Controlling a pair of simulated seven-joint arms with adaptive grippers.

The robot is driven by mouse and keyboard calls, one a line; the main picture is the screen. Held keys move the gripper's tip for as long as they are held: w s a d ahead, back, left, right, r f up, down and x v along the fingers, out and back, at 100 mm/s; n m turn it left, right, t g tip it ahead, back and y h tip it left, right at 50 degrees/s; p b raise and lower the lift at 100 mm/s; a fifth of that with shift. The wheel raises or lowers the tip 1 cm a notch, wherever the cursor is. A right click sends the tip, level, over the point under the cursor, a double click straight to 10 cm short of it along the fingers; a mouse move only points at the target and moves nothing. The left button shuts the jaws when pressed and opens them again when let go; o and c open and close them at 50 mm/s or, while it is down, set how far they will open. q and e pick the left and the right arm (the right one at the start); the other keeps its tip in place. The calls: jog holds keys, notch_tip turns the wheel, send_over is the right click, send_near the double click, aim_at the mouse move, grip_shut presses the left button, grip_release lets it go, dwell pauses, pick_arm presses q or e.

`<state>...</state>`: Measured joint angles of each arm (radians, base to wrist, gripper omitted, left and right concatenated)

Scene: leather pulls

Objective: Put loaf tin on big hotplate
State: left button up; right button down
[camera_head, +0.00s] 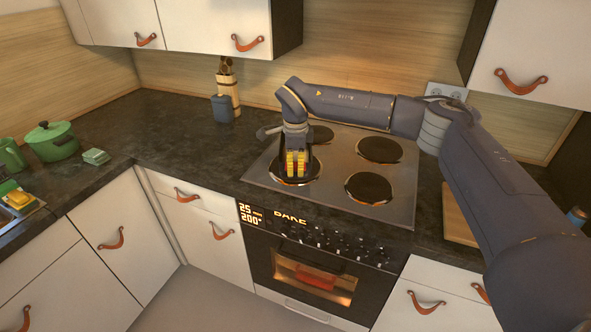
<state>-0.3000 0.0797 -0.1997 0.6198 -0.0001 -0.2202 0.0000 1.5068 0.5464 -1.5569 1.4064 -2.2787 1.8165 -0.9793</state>
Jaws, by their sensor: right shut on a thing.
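My right gripper (296,146) points down over the front left of the hob and is shut on a small yellow thing with dark red stripes, apparently the loaf tin (297,164). The gripper partly hides it. It is over the front-left hotplate (310,174), which looks the largest of the hotplates and is also partly covered. I cannot tell whether the tin touches the plate. My left gripper is not in view.
Other hotplates lie at the rear right (380,149), front right (368,188) and rear left (322,134). A green pot (52,142) stands on the left counter. A utensil holder (229,92) and blue-grey canister (222,108) stand behind. The counter left of the hob is clear.

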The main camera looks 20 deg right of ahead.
jog(key=shift+f, duration=0.65)
jog(key=c, duration=1)
grip_release()
jog(key=shift+f, duration=0.1)
jog(key=r, duration=0.8)
jog(key=s+r, duration=0.1)
jog(key=r, duration=0.3)
jog(key=shift+s+a, duration=0.1)
jog(key=shift+a, duration=0.05)
